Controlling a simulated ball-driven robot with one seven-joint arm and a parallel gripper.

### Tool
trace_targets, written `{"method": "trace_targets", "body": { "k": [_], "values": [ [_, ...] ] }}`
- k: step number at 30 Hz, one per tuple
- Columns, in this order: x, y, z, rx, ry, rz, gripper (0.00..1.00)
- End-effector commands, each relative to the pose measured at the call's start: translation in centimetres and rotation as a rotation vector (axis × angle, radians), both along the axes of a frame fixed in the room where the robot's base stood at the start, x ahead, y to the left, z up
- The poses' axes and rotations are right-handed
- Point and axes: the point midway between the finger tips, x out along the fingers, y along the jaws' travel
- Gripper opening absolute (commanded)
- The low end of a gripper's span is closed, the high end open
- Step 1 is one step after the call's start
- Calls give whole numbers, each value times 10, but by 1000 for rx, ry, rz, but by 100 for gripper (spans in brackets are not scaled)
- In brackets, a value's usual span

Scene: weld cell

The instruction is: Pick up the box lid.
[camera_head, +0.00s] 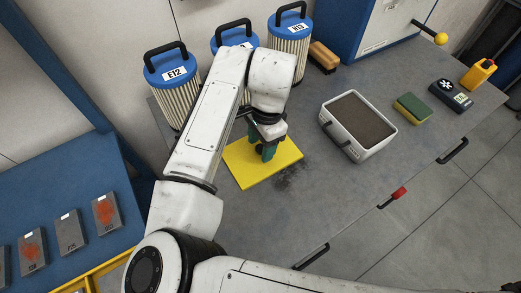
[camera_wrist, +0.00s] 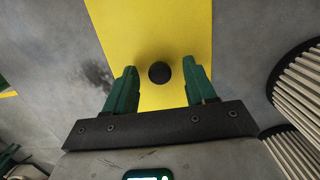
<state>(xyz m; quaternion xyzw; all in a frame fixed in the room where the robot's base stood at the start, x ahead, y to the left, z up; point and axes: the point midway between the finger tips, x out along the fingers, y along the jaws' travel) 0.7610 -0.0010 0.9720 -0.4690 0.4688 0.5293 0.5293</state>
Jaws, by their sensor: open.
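The box lid (camera_head: 242,172) is a flat yellow panel lying on the grey bench. In the wrist view the yellow lid (camera_wrist: 150,28) carries a round black knob (camera_wrist: 159,72). My gripper (camera_head: 267,153) is over the lid, pointing down. In the wrist view its two green fingers (camera_wrist: 159,78) are apart, one on each side of the knob, with gaps showing. The height of the fingertips against the knob is hard to tell. In the head view my gripper hides the knob and part of the lid.
An open white box (camera_head: 348,150) with dark brown contents stands to the right. Blue-capped filter canisters (camera_head: 173,85) stand behind the lid. A brush (camera_head: 323,57), green sponge (camera_head: 412,108), meter (camera_head: 451,95) and yellow bottle (camera_head: 478,73) are further off. Bare grey bench (camera_head: 320,190) lies in front.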

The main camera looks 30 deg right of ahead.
Motion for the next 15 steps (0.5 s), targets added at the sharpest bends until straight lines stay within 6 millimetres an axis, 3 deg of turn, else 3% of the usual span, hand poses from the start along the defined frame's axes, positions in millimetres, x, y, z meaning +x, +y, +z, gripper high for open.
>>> {"method": "trace_targets", "body": {
  "k": [3, 15],
  "values": [
    [0, 0, 0, 0, 0, 0, 55],
    [0, 0, 0, 0, 0, 0, 17]
  ]
}}
